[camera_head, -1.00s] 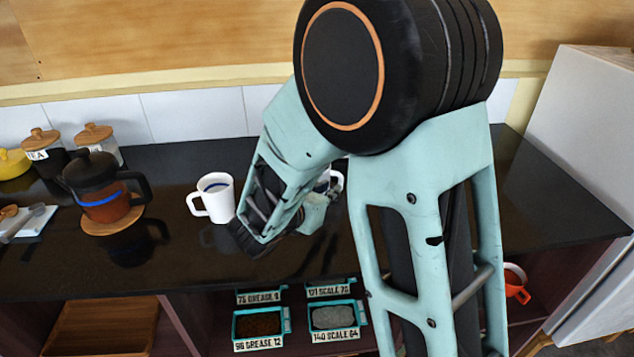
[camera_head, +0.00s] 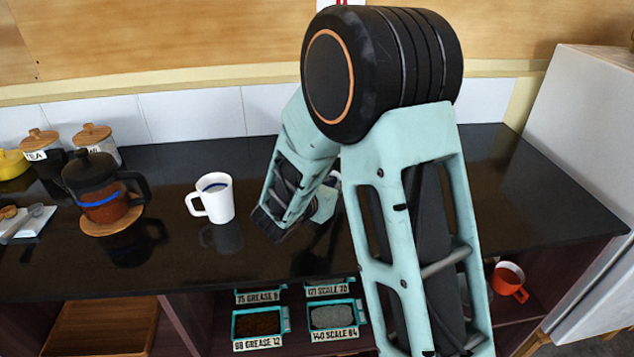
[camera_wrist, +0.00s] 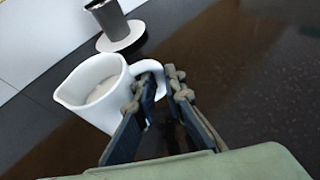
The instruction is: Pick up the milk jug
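The milk jug (camera_wrist: 88,93) is white with a pouring lip and pale milk inside. It stands upright on the dark counter in the wrist view, its handle toward my gripper. My gripper (camera_wrist: 160,88) has its two fingers apart, with the jug's handle between or just beyond the tips. I cannot tell whether they touch it. The fingers are hidden there.
A white mug (camera_head: 215,198) stands left of my arm, with a coffee press (camera_head: 100,190) and jars further left. A dark cup (camera_wrist: 110,20) on a white disc is behind the jug. Labelled bins (camera_head: 258,324) and a red mug (camera_head: 508,281) sit below the counter.

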